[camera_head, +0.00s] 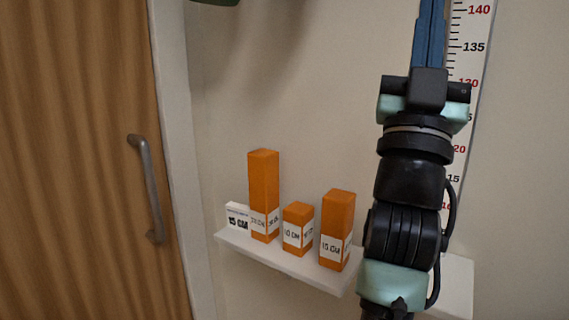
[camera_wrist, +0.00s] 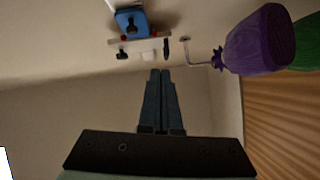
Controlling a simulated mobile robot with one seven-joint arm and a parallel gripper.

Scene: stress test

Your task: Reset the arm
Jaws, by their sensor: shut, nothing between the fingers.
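My arm stands upright on the right of the head view, and my gripper (camera_head: 431,20) points up, its blue fingers running out of the top edge. In the wrist view the two dark blue fingers of my gripper (camera_wrist: 160,75) lie together, shut and empty. Nothing touches them that I can see. The arm hides part of the wall ruler (camera_head: 473,45) and the right part of the shelf.
Orange blocks (camera_head: 264,190) with cm labels and a white card (camera_head: 237,217) stand on a white shelf (camera_head: 285,262). A wooden door (camera_head: 75,160) with a metal handle (camera_head: 150,190) is at left. The wrist view shows a blue item (camera_wrist: 132,22), a purple object (camera_wrist: 258,42) and a green one (camera_wrist: 306,45).

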